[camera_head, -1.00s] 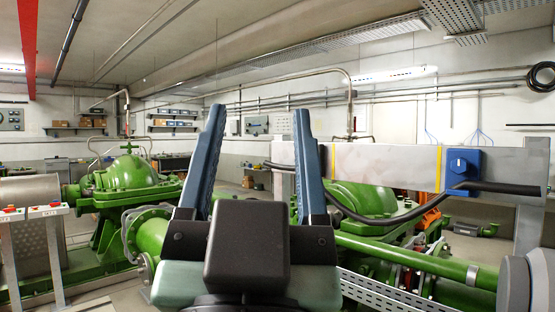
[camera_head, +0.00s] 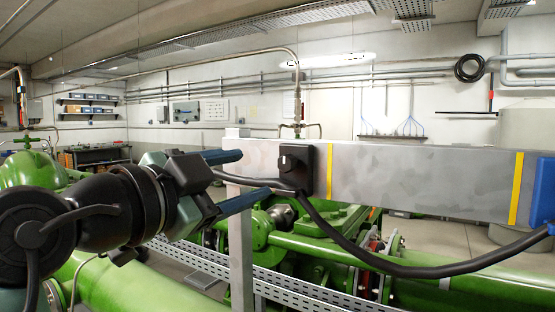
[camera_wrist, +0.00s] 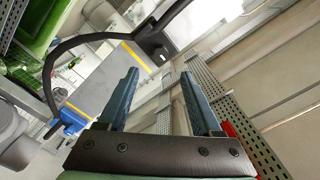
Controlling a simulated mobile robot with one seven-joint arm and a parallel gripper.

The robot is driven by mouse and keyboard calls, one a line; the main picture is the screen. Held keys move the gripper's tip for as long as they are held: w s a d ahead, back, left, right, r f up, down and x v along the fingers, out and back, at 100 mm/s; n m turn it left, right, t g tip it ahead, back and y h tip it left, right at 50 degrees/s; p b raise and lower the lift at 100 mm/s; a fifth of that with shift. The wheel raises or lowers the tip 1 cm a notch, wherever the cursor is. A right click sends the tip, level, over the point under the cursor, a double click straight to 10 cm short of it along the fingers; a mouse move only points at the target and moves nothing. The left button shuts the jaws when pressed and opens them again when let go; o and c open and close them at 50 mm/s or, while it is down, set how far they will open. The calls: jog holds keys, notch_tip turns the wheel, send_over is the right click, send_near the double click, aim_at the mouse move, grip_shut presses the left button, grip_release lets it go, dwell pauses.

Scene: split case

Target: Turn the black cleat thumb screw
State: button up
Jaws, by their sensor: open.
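The black cleat (camera_head: 296,166) is a dark block on the face of the grey metal beam (camera_head: 420,180), left of a yellow stripe. A raised part shows on its front, but the thumb screw's outline is hard to make out. A black cable (camera_head: 380,266) runs through the cleat and sags to the right. My gripper (camera_head: 255,174) is open and empty, its blue fingers pointing right toward the cleat, apparently short of it. In the wrist view the black cleat (camera_wrist: 153,47) shows beyond the fingertips of my gripper (camera_wrist: 160,73).
A blue cleat (camera_head: 543,192) holds the cable farther right on the beam; it also shows in the wrist view (camera_wrist: 67,124). A grey post (camera_head: 241,245) carries the beam's left end. A perforated tray (camera_head: 290,285) and green pumps and pipes (camera_head: 435,262) lie below.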

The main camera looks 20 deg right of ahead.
aim_at(284, 165)
jog(key=p+x, duration=0.3)
jog(key=x, duration=0.6)
jog(key=shift+w+d, duration=0.25)
jog(key=shift+c, duration=0.3)
grip_shut()
